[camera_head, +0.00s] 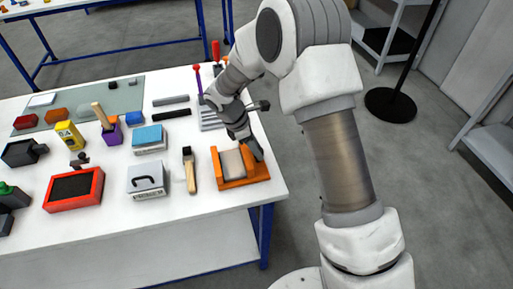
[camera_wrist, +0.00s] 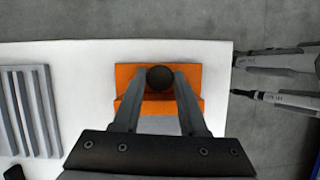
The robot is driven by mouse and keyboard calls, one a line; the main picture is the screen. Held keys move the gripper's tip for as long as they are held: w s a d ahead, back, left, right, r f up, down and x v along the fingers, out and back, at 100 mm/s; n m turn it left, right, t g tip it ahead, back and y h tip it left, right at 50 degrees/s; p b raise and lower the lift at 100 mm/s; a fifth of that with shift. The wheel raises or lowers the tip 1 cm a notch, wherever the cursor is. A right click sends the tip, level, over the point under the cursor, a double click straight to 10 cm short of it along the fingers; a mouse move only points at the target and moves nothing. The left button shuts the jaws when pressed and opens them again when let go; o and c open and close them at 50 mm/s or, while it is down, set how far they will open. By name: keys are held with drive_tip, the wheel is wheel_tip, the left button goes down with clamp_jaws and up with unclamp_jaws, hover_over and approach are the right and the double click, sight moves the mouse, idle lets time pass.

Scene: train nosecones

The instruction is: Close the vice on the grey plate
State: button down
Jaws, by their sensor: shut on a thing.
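The orange vice (camera_head: 262,172) sits at the right front corner of the white table. The grey plate (camera_head: 232,163) stands tilted in it, between its orange sides. In the wrist view the orange vice (camera_wrist: 124,75) lies straight ahead, with a dark round knob (camera_wrist: 160,77) at its middle. My gripper (camera_head: 253,150) is at the right side of the vice. In the wrist view my gripper (camera_wrist: 160,82) has its two fingers on either side of the knob and is shut on it. My fingers and palm hide part of the vice in the wrist view.
A wooden-handled brush (camera_head: 189,170) lies just left of the vice. A grey box with a black handle (camera_head: 147,180) and a red-framed box (camera_head: 74,188) stand further left. A ribbed grey block (camera_head: 211,118) lies behind. The table's right edge is close to the vice.

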drive_tip(key=shift+m+g, duration=0.3)
drive_tip(key=shift+m, duration=0.5)
drive_tip(key=shift+c, duration=2.2)
unclamp_jaws()
drive_tip(key=shift+r, duration=0.1)
drive_tip(key=v, duration=1.7)
drive_tip(key=shift+a, duration=0.15)
drive_tip(key=shift+r, duration=0.15)
